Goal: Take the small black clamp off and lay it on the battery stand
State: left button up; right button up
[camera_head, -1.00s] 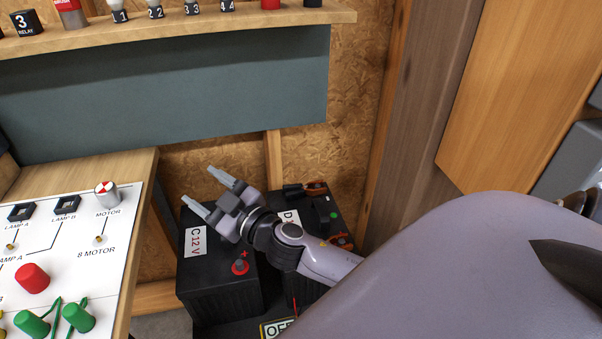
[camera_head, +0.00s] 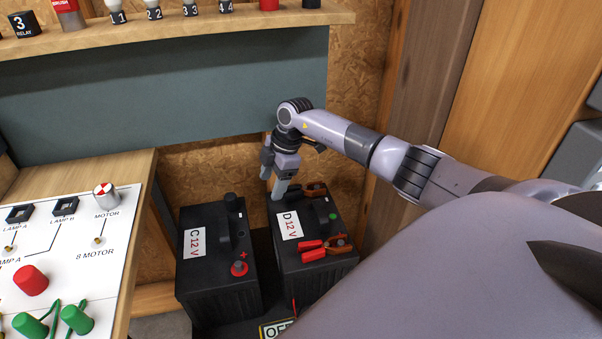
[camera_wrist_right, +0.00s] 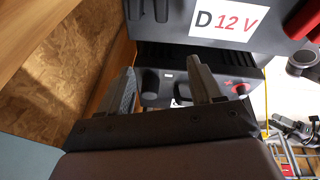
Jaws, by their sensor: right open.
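Battery D (camera_head: 315,275) is a black box with a white "D 12 V" label, which also shows in the wrist view (camera_wrist_right: 228,20). A clamp with copper-coloured jaws (camera_head: 316,190) sits at the back of its top, partly behind my right gripper; its black handles are mostly hidden. My right gripper (camera_head: 273,178) is open, pointing down at the back left corner of battery D. In the wrist view its two fingers (camera_wrist_right: 163,88) stand apart with nothing visibly held between them. The dark battery stand (camera_head: 213,330) shows in front of the batteries. My left gripper is out of view.
Battery C (camera_head: 215,275) stands left of battery D, with a red terminal (camera_head: 239,268). A red-handled clamp (camera_head: 320,250) sits at D's front. A wooden shelf (camera_head: 180,33) runs above, a white panel (camera_head: 75,245) stands left, and a wooden post is on the right.

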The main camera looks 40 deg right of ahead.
aim_at(304, 187)
jog(key=s+d+m+h, duration=0.1)
jog(key=d, duration=0.1)
jog(key=d+r+g, duration=0.1)
jog(key=d, duration=0.2)
jog(key=s+d+r+m+g+h, duration=0.1)
jog(key=d, duration=0.1)
jog(key=shift+s+d+m+h, duration=0.3)
jog(key=shift+s+d, duration=0.05)
jog(key=shift+d, duration=0.05)
jog(key=shift+s+d, duration=0.15)
jog(key=shift+d, duration=0.15)
jog(key=shift+f+b, duration=0.8)
jog(key=shift+b, duration=0.2)
jog(key=shift+f, duration=0.2)
jog(key=shift+f+b, duration=0.1)
jog(key=shift+b, duration=0.35)
jog(key=f+b, duration=0.2)
jog(key=b, duration=0.1)
jog(key=shift+w+f+b, duration=0.3)
jog(key=shift+f, duration=0.05)
jog(key=shift+f+b, duration=0.45)
jog(key=shift+b, duration=0.05)
jog(key=shift+f+b, duration=0.6)
jog(key=shift+b, duration=0.05)
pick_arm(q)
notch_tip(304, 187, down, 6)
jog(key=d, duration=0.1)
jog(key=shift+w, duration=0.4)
pick_arm(e)
jog(key=shift+r, duration=0.1)
